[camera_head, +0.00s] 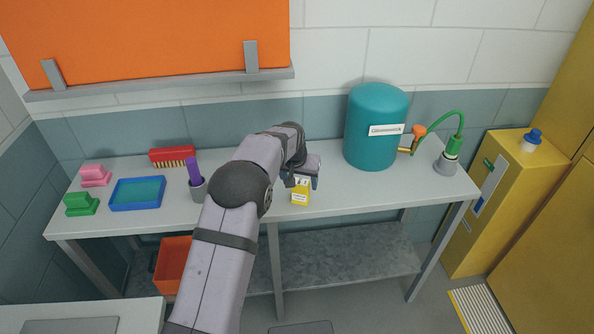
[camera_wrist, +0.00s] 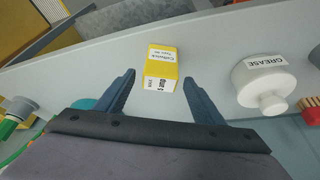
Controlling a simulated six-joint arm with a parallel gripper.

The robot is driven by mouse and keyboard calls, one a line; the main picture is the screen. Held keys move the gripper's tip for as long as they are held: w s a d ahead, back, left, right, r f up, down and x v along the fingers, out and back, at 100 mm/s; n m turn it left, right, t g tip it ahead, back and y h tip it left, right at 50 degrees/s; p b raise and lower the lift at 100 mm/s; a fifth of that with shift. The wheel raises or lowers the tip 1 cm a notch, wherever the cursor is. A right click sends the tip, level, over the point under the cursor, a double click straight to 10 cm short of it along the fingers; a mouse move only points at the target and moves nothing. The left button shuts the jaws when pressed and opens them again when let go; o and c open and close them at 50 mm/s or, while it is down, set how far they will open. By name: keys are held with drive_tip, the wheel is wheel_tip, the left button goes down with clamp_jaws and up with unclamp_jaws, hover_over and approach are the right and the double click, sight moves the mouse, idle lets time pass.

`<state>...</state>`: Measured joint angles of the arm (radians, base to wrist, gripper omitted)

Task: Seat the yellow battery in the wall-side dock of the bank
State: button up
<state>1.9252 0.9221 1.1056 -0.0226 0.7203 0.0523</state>
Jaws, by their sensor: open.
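The yellow battery (camera_head: 300,194) stands on the grey bench, just in front of my arm's end. It has a white printed label and also shows in the wrist view (camera_wrist: 161,62). My gripper (camera_head: 302,183) is open and empty at the battery. In the wrist view its two dark fingers (camera_wrist: 158,77) are spread, with the battery ahead of and between their tips.
A teal tank (camera_head: 375,128) with a green hose stands right on the bench. A white grease container (camera_wrist: 262,84) is right of the battery in the wrist view. A purple-handled item in a cup (camera_head: 196,180), a blue tray (camera_head: 137,194) and a red brush (camera_head: 172,156) stand left.

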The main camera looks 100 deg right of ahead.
drive_tip(key=b+v, duration=0.3)
drive_tip(key=v, duration=0.6)
drive_tip(key=w+a+n+t, duration=0.2)
drive_tip(key=w+n, duration=0.3)
drive_tip(key=w, duration=1.7)
drive_tip(key=w+a+f+n+t+y, duration=0.1)
drive_tip(key=w+a+n, duration=0.2)
drive_tip(key=w+a, duration=0.65)
drive_tip(key=w+a+f+n+y, duration=0.1)
drive_tip(key=w+a+f+n, duration=0.15)
drive_tip(key=w+a, duration=0.75)
drive_tip(key=w+a+f+n+y, duration=0.1)
drive_tip(key=w+a+n, duration=0.3)
drive_tip(key=a, duration=0.6)
drive_tip(key=w+a+f+n+y, duration=0.1)
drive_tip(key=w+a+n, duration=0.1)
drive_tip(key=w+a, duration=0.5)
drive_tip(key=s+a+f+n, duration=0.1)
drive_tip(key=s+a+n, duration=0.2)
drive_tip(key=a, duration=0.6)
drive_tip(key=s+a+f+n+g, duration=0.1)
drive_tip(key=s+a+f+n, duration=0.1)
drive_tip(key=s+a, duration=0.4)
drive_tip(key=a+n, duration=0.1)
drive_tip(key=a, duration=0.2)
drive_tip(key=shift+s, duration=0.2)
drive_tip(key=shift+a+f, duration=0.15)
